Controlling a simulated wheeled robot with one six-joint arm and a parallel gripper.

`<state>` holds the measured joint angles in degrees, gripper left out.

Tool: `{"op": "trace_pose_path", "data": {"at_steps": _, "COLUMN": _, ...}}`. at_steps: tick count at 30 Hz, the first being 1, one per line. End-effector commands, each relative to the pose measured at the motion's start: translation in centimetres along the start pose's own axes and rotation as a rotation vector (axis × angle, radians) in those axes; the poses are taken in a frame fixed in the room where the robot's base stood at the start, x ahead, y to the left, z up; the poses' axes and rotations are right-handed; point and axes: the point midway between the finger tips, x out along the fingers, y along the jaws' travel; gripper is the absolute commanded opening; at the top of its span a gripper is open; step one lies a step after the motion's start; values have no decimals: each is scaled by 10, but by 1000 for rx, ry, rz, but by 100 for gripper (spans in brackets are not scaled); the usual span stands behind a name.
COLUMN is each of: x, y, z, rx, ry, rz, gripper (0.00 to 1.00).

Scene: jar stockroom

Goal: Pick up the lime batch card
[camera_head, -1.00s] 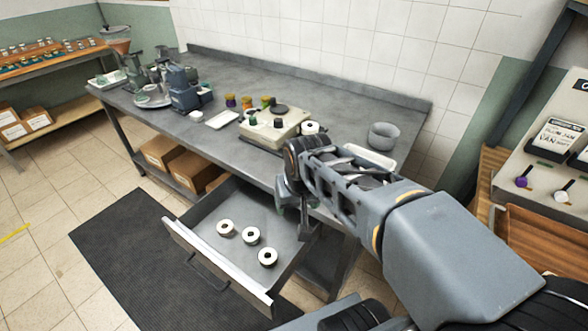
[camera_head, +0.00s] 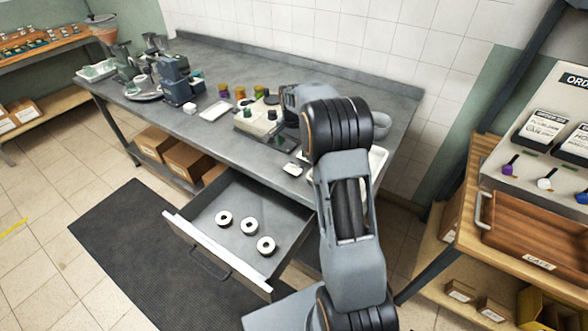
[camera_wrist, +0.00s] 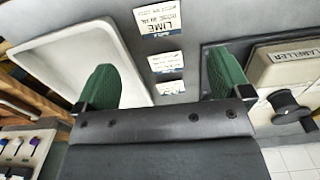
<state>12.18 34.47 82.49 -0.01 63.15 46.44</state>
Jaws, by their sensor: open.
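The lime batch card (camera_wrist: 157,17) is a white card with a blue edge strip and the word LIME. It lies flat on the grey bench at the top of the wrist view. Two more white-and-blue cards (camera_wrist: 165,61) lie in a row below it, the lowest partly cut off by my gripper body. My gripper (camera_wrist: 160,62) is open and empty, its green fingers on either side of the card row. The lime card lies beyond the fingertips. In the head view my arm hides most of the gripper, and a small white card (camera_head: 292,169) shows near the bench's front edge.
A white tray (camera_wrist: 140,75) is close by the left finger. The labeller (camera_wrist: 275,68) with a black knob is close by the right finger. Below the bench a drawer (camera_head: 190,240) stands open with three white rolls (camera_head: 249,225).

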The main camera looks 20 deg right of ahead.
Motion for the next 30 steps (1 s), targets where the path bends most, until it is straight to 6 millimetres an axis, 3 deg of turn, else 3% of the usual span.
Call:
{"op": "trace_pose_path", "data": {"at_steps": 7, "x": 38, "y": 0, "z": 0, "rx": -2, "ry": -1, "rz": 1, "gripper": 96}}
{"op": "trace_pose_path", "data": {"at_steps": 16, "x": 57, "y": 1, "z": 0, "rx": -3, "ry": -1, "rz": 1, "gripper": 96}}
{"op": "trace_pose_path", "data": {"at_steps": 24, "x": 91, "y": 2, "z": -1, "rx": -2, "ry": 0, "rz": 1, "gripper": 96}}
{"op": "trace_pose_path", "data": {"at_steps": 30, "x": 102, "y": 2, "z": -1, "rx": -2, "ry": 2, "rz": -1, "gripper": 96}}
